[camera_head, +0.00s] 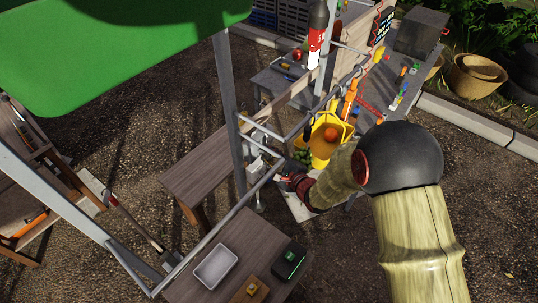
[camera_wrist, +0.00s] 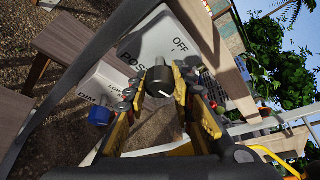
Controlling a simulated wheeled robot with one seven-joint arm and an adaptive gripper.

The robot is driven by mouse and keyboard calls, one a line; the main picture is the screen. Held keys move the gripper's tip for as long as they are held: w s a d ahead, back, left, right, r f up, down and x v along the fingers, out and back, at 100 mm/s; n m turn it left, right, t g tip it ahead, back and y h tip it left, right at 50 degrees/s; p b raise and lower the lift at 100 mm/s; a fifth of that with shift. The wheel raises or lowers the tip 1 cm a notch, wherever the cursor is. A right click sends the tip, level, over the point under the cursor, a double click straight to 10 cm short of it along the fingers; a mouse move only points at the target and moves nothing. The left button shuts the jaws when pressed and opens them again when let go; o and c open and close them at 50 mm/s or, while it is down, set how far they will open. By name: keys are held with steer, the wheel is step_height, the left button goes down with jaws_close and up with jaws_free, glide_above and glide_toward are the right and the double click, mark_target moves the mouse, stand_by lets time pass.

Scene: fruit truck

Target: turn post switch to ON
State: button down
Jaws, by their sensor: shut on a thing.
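The post switch is a pale grey box (camera_wrist: 165,38) with the letters OFF and POS on its face in the wrist view. Its dark round knob (camera_wrist: 160,82) sits between the yellow-and-black fingers of my gripper (camera_wrist: 162,88), which is shut on it. A short white mark shows on the knob, on the side away from the word OFF. No ON label is readable. In the head view my gripper (camera_head: 285,182) is beside the grey post, and the knob is hidden there.
A second pale box (camera_wrist: 108,90) with a blue knob (camera_wrist: 99,115) is close left of my gripper. A metal rail (camera_head: 240,205) runs past my gripper. A yellow bucket (camera_head: 328,140) holds an orange fruit. A wooden table (camera_head: 250,235) with a white tray (camera_head: 215,266) stands in front.

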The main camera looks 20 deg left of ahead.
steer(key=shift+s+f, duration=0.1)
steer(key=shift+f, duration=0.1)
steer(key=c, duration=1.8)
jaws_free()
steer(key=shift+c, duration=0.2)
steer(key=o, duration=0.3)
steer(key=shift+r, duration=0.15)
steer(key=shift+o, duration=0.2)
steer(key=shift+d, duration=0.1)
steer(key=v, duration=1.1)
steer(key=shift+s+d, duration=0.2)
steer(key=shift+d, duration=0.1)
